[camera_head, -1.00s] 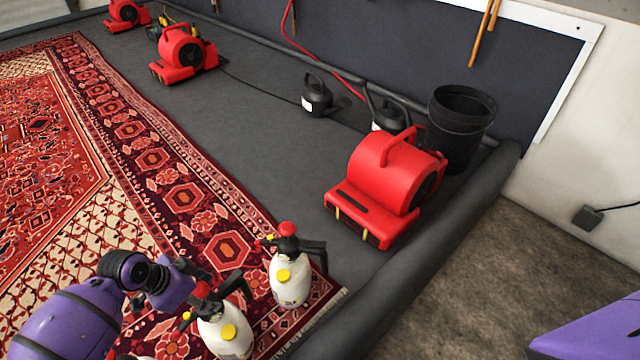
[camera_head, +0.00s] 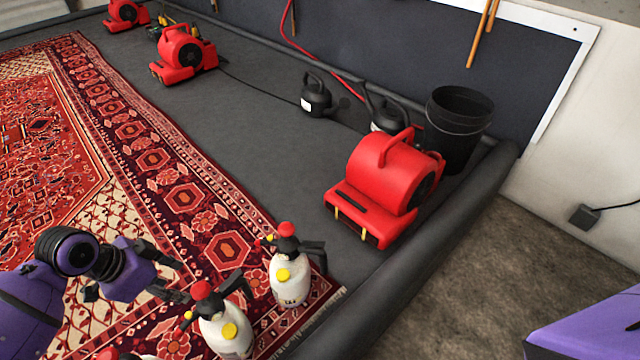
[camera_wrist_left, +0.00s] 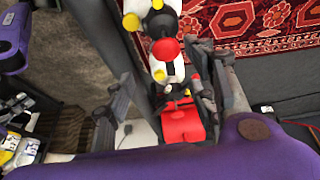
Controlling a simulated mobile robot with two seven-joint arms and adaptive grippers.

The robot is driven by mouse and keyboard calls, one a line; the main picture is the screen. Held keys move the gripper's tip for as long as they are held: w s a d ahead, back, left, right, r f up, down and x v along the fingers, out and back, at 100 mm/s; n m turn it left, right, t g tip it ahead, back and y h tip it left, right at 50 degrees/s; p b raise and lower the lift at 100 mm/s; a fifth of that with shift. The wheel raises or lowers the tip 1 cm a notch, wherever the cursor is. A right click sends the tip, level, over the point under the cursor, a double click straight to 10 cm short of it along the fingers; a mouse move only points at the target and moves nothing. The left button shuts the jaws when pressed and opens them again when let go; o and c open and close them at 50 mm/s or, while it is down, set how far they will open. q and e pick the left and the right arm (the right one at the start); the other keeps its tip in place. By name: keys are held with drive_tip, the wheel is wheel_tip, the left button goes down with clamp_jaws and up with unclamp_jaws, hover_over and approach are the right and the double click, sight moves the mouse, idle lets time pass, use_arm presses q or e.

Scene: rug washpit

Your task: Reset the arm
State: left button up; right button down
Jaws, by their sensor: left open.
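My left gripper (camera_head: 180,280) is in the lower left of the head view, over the patterned rug (camera_head: 205,195). It is open, and I see nothing held in it. Its fingers are close to the near white spray bottle (camera_head: 224,332); I cannot tell whether they touch. A second white spray bottle (camera_head: 289,278) with a red top stands upright just beyond. In the left wrist view, the open fingers of the gripper (camera_wrist_left: 165,75) have bottles and red tops between and beyond them. My right gripper is not in view.
A red blower (camera_head: 385,190) stands right of the bottles, with a black bucket (camera_head: 458,125) behind it. More red blowers (camera_head: 182,52) stand at the far left. A dark rolled edge (camera_head: 440,250) borders the grey floor. The grey floor left of the near blower is open.

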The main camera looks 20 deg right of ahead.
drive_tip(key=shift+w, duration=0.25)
use_arm(q)
drive_tip(key=w+d+r+n+t+p, duration=0.1)
drive_tip(key=w+d+r+n+t, duration=0.15)
drive_tip(key=w+t, duration=0.3)
drive_tip(key=s+a+f+n+y+p, duration=0.1)
drive_tip(key=s+a+f+n+p, duration=0.1)
drive_tip(key=s, duration=1)
drive_tip(key=s+a+f+n+t+y+p, duration=0.1)
drive_tip(key=s+n+p, duration=0.4)
drive_tip(key=s, duration=0.8)
drive_tip(key=s+a+f+n+y+p, duration=0.1)
drive_tip(key=s+a+f+n+p, duration=0.1)
drive_tip(key=s, duration=1.1)
drive_tip(key=shift+a+f+n+t+y+p, duration=0.4)
drive_tip(key=shift+n+p, duration=0.25)
drive_tip(key=shift+p, duration=0.3)
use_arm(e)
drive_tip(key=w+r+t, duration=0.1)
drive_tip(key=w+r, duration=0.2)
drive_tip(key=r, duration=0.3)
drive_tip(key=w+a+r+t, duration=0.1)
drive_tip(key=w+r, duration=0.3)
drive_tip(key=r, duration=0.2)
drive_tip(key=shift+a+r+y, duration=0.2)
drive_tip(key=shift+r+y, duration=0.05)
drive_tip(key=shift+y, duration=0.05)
